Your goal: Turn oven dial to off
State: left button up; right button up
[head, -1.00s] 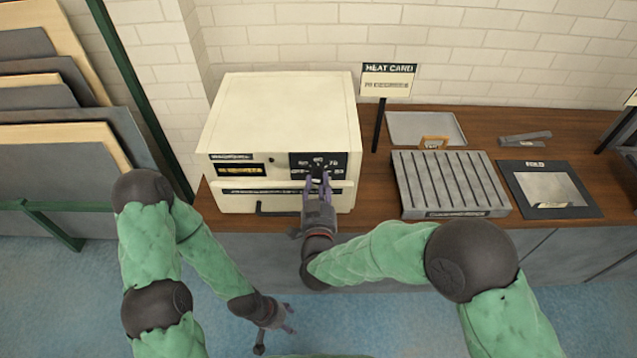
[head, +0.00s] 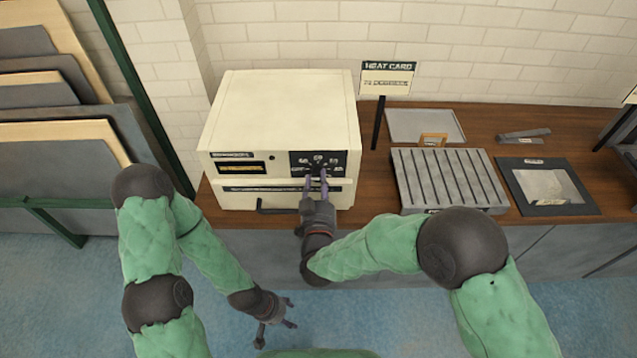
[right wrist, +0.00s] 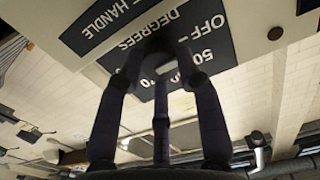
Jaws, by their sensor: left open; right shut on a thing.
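The cream oven (head: 280,108) stands on the wooden counter. A black dial panel (head: 337,168) with white markings is at the upper right of its front. My right gripper (head: 316,178) is at this panel, its fingers shut on the dial, which they mostly hide in the head view. I cannot clearly tell the dial's setting. My left gripper (head: 280,322) is open and empty, low over the floor in front of the counter.
A dark handle (head: 275,207) sticks out low on the oven front. A heat card sign (head: 387,78) stands right of the oven. A slotted grey rack (head: 449,180), a metal tray (head: 425,126) and a dark framed plate (head: 546,187) lie further right. Boards (head: 60,165) lean at left.

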jog(key=o, duration=1.1)
jog(key=shift+r, duration=0.1)
jog(key=shift+o, duration=0.2)
jog(key=shift+s, duration=0.1)
jog(key=s, duration=1.2)
jog(key=shift+w, duration=0.15)
jog(key=w+d+f+g+y, duration=0.1)
jog(key=d+f+g, duration=0.3)
jog(key=f, duration=0.6)
jog(key=w+d+f+g+y, duration=0.1)
jog(key=f+g, duration=0.4)
jog(key=f, duration=0.5)
jog(key=s+d+f+m+g+y, duration=0.1)
jog(key=s+d+f+g, duration=0.1)
jog(key=s+f+g, duration=0.2)
jog(key=s+d+f+m+g+y, duration=0.1)
jog(key=s+f+g, duration=0.3)
jog(key=s+f, duration=0.5)
jog(key=shift+s+d+m+g, duration=0.3)
jog(key=shift+s+d, duration=0.25)
jog(key=shift+d, duration=0.3)
